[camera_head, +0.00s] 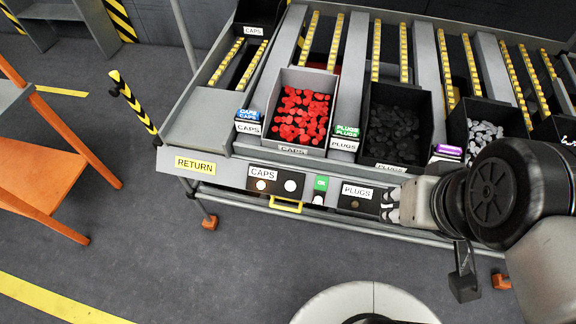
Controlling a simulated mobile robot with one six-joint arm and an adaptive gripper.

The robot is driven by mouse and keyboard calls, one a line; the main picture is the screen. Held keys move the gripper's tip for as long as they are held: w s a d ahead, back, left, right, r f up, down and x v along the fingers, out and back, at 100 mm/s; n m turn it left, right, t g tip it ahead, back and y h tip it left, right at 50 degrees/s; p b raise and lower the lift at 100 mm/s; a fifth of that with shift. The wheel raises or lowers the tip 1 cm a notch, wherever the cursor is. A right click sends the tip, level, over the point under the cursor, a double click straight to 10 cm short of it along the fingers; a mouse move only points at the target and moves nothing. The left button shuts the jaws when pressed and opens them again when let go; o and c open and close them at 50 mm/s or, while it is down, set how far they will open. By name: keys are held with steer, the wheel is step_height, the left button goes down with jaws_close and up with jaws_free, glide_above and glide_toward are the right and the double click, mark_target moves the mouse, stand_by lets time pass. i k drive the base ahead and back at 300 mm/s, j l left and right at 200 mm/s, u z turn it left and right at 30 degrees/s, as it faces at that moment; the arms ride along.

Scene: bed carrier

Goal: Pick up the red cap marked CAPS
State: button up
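Many red caps (303,110) lie heaped in a grey open bin (283,147) with a CAPS label on its front edge. No single cap stands out with its own readable marking. My gripper (387,206) is at the right of the rack's front edge, near the PLUGS label. It is well to the right of and below the caps bin in the picture, apart from it. It looks empty, but its fingers are small and partly covered by my wrist, so their opening is unclear.
A bin of black plugs (392,122) and a bin of grey parts (484,131) stand right of the caps. The rack's front panel (225,180) bears a yellow handle (286,206). An orange shelf cart (45,180) and a striped post (133,103) stand left. Floor between is clear.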

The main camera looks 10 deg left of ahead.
mark_target(304, 139)
steer(key=i+j+u, duration=0.4)
steer(key=i+j, duration=0.4)
steer(key=i, duration=0.15)
